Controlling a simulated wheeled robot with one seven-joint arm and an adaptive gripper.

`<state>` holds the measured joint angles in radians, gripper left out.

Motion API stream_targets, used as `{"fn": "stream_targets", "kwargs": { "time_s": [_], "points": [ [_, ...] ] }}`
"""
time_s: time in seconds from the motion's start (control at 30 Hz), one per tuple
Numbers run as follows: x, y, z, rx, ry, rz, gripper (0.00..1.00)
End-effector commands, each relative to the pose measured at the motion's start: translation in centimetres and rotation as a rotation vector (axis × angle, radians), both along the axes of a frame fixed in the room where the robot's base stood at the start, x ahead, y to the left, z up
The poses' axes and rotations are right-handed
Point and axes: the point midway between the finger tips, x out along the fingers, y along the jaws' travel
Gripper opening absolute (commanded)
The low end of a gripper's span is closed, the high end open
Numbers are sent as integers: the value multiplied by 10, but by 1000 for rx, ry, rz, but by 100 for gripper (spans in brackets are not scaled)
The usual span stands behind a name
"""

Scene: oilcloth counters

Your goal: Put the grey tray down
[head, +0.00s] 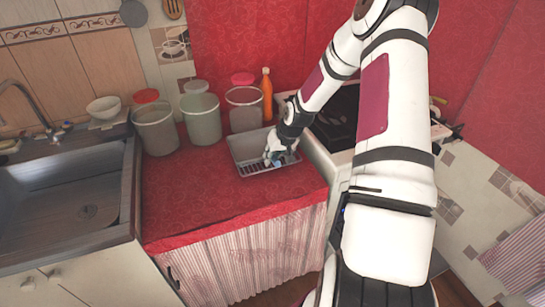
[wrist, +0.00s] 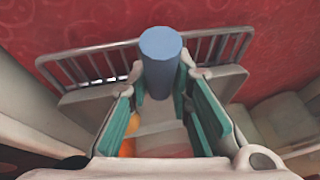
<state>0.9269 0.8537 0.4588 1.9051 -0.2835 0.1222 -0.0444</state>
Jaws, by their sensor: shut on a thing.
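The grey tray (head: 240,150) is a shallow rectangular box with slotted parts, over the right part of the red counter near the stove. I cannot tell whether its underside touches the cloth or hangs slightly above it. In the wrist view the tray's slatted side (wrist: 92,66) shows beyond the fingers. A blue upright post (wrist: 160,45) stands at the tray, between the fingertips. My gripper (head: 280,157) is over the tray with its teal-padded fingers (wrist: 162,90) closed on the post.
Several tall canisters stand behind and left of the tray, the nearest a clear one (head: 244,110). An orange bottle (head: 267,95) is close behind it. The stove (head: 338,125) is to the right, the sink (head: 65,200) far left. The red counter (head: 205,205) is clear left and front.

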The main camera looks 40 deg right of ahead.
Motion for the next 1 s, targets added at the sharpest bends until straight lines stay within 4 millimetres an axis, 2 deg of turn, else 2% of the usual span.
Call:
{"fn": "stream_targets", "kwargs": {
  "time_s": [0.3,0.33,0.4,0.77,0.87,1.0],
  "points": [
    [1,-1,-1,-2,-3,-1,0],
    [0,-1,-1,-1,-1,-2,26],
    [0,-1,-1,-1,-1,-2,39],
    [0,-1,2,-1,-2,-2,39],
    [-4,-2,12,-2,-3,-3,39],
    [-15,-4,35,-3,-4,-5,39]
  ]
}}
